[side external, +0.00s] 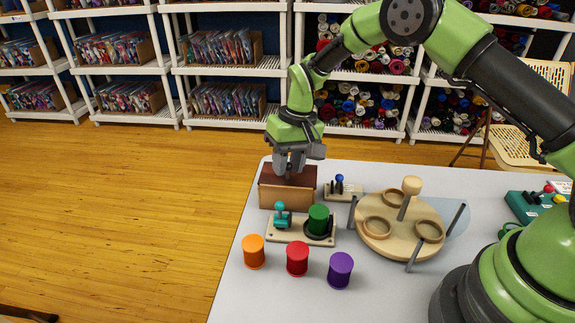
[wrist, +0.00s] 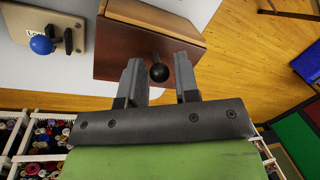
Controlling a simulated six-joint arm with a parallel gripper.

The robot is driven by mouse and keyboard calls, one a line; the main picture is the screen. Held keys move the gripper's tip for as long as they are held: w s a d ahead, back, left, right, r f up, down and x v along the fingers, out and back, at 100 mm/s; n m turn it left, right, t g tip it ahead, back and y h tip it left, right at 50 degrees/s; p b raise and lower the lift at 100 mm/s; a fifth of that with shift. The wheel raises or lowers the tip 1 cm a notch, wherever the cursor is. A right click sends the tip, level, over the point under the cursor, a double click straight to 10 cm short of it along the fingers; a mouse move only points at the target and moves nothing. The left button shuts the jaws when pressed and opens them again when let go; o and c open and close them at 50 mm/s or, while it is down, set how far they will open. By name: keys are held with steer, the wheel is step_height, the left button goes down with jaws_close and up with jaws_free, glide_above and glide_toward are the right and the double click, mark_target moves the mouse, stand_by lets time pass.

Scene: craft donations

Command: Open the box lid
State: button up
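The wooden box (side external: 287,195) stands on the far left part of the table, with light brown sides and a darker reddish-brown lid (side external: 299,174). The lid looks closed. In the wrist view the box (wrist: 150,38) shows a dark round knob (wrist: 159,72) on a short stem. My gripper (side external: 290,166) is at the box, pointing down. In the wrist view my gripper (wrist: 160,76) is open, with one finger on each side of the knob and a visible gap to it. The fingers do not appear to touch the knob.
Beside the box is a small board with a blue-knobbed lever (side external: 339,184). In front is a board with a teal latch (side external: 282,215) and a green cylinder (side external: 318,219). Orange (side external: 253,251), red (side external: 297,258) and purple (side external: 340,270) cylinders stand nearer. A round wooden stand (side external: 388,232) is right.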

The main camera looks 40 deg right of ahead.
steer(key=shift+a+f, duration=0.1)
steer(key=shift+f, duration=0.3)
jaws_close()
steer(key=shift+w+d, duration=2.55)
steer(key=shift+w, duration=0.1)
jaws_free()
steer(key=shift+d, duration=0.1)
step_height(320, 180, up, 10)
steer(key=d, duration=0.1)
steer(key=shift+s+d, duration=0.2)
steer(key=shift+d, duration=0.2)
